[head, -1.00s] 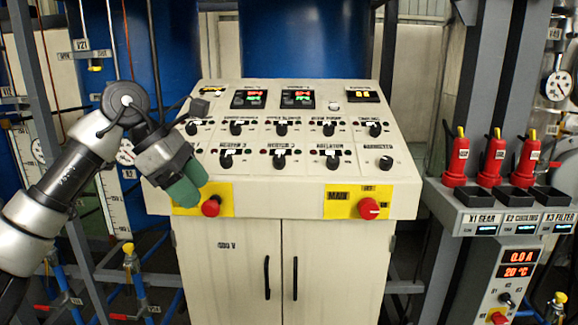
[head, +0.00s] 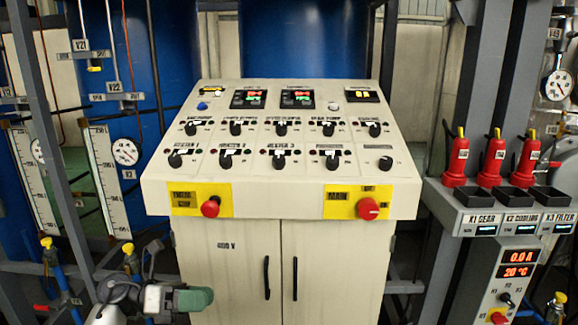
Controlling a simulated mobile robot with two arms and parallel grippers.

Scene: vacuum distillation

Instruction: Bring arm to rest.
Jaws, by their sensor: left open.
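My left arm is low at the bottom left of the head view. Its left gripper (head: 194,299) has green fingertips and points to the right, in front of the lower left of the control cabinet (head: 215,275). It is open and I see nothing held in it. My right gripper is not in view.
A red emergency button (head: 210,207) sits above the left gripper. Yellow-handled valves and pipes stand at the left, close to the arm. Several red plugs (head: 495,157) stand in a rack at the right. The space before the panel face is free.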

